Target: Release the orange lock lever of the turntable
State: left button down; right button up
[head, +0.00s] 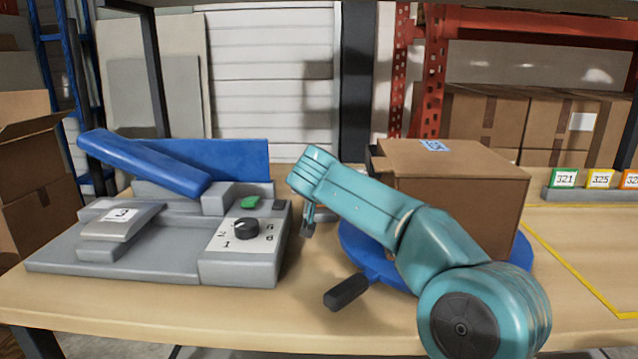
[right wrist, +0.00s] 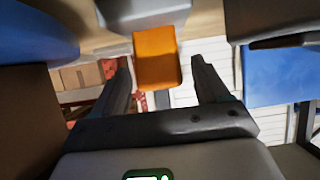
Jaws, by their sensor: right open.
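The turntable (head: 352,250) is a blue disc on the table, with a cardboard box (head: 465,185) on it and a black-gripped handle (head: 347,292) sticking out in front. The orange lock lever (right wrist: 157,62) shows in the right wrist view, below a grey block (right wrist: 145,12). In the head view I cannot see the lever. My right gripper (head: 308,220) points down just left of the turntable; in its wrist view the right gripper (right wrist: 160,68) is open, its fingers on either side of the lever with gaps visible. My left gripper is not in view.
A grey dispenser machine (head: 140,255) with blue arm, dial and green button stands left of the turntable. Numbered cards (head: 564,178) sit in a holder at the right. Yellow tape (head: 570,268) marks clear table on the right.

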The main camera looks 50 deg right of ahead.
jog(key=p+v, duration=0.1)
jog(key=v, duration=1.4)
jog(key=shift+a, duration=0.1)
